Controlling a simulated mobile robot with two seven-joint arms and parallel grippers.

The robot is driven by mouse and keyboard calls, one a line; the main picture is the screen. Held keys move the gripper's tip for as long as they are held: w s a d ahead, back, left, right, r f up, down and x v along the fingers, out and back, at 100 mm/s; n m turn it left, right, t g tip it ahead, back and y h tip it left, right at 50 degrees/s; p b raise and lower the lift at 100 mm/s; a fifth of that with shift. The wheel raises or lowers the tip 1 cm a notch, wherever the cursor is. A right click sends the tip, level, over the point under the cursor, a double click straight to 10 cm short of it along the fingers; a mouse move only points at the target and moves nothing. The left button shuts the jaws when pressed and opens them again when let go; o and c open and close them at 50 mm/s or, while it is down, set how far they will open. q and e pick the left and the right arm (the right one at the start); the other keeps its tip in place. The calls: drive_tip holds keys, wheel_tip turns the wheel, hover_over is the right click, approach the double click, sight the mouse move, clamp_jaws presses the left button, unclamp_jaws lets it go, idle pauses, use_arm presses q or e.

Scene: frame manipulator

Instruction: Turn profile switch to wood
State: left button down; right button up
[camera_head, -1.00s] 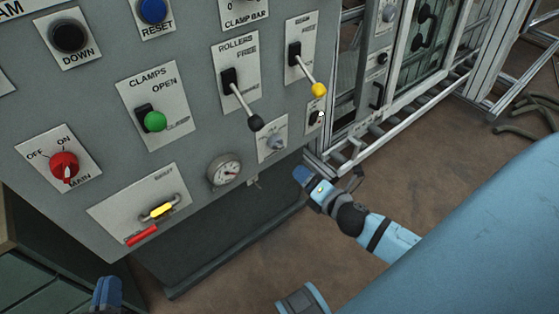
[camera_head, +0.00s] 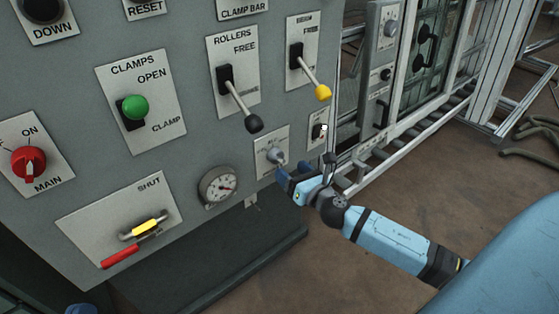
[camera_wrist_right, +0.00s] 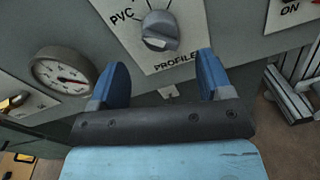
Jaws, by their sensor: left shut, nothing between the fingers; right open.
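The profile switch (camera_head: 275,156) is a round grey knob on a pale plate at the lower right of the grey panel. In the right wrist view the knob (camera_wrist_right: 158,30) is close, with PVC printed to its left and PROFILE below. The top of its plate is cut off, and I cannot tell which setting it points at. My right gripper (camera_head: 286,178) is just below the knob in the head view. Its blue fingers (camera_wrist_right: 161,75) are open, with nothing between them. Only the blue tip of my left gripper (camera_head: 82,309) shows at the bottom left edge, away from the switch.
A gauge (camera_head: 218,186) sits left of the switch. The black-tipped rollers lever (camera_head: 254,123) and yellow-tipped lever (camera_head: 322,92) stick out above it. A small black switch (camera_head: 318,131) is to the right. A metal frame with rollers (camera_head: 375,160) stands beyond; brown floor lies below.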

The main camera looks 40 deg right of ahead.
sight(281, 161)
drive_tip(key=w, duration=0.6)
drive_tip(key=shift+b, duration=0.3)
drive_tip(key=shift+a, duration=0.1)
drive_tip(key=c, duration=0.9)
